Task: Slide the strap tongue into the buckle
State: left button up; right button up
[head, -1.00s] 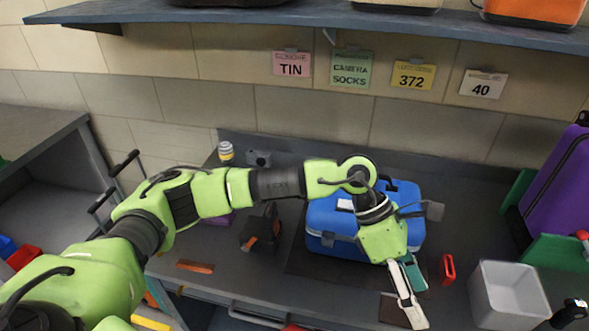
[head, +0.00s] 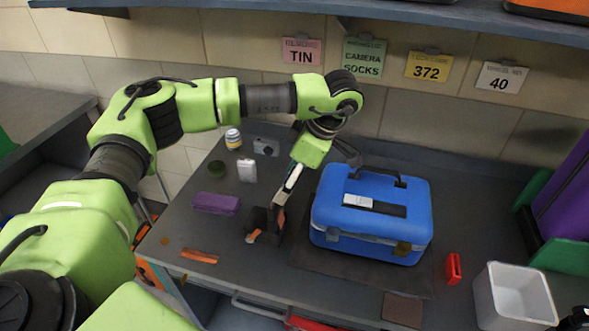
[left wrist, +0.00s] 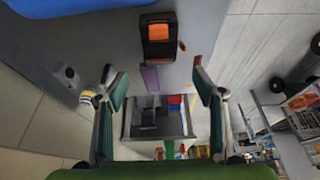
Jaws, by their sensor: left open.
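A blue case (head: 372,215) stands on a dark mat, with a pale plate on a black strip across its lid and clasps on its front. I cannot make out a strap tongue or a buckle for certain. A black block with orange parts (head: 262,224) sits left of the case; it also shows in the left wrist view (left wrist: 158,32). My left gripper (head: 282,197) is open and empty, pointing down beside that block. In the left wrist view its fingers (left wrist: 152,70) stand wide apart, with the block beyond them.
A purple block (head: 215,203), an orange bar (head: 199,256), a white container (head: 247,171) and a camera (head: 266,147) lie to the left. A red item (head: 453,268) and a grey bin (head: 513,298) stand right of the case. A shelf (head: 400,25) hangs above.

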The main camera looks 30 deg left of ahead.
aim_at(274, 203)
pick_arm(q)
jog(key=p+x, duration=0.2)
jog(key=x, duration=0.7)
jog(key=shift+x, duration=0.8)
jog(key=shift+w, duration=0.1)
jog(key=c, duration=1.2)
jog(key=shift+r+p, duration=0.25)
jog(key=shift+p, duration=0.1)
jog(key=shift+r+p, duration=0.9)
jog(key=shift+r, duration=0.5)
jog(key=shift+r+p, duration=0.65)
jog(key=shift+r, duration=0.35)
jog(key=shift+r, duration=0.1)
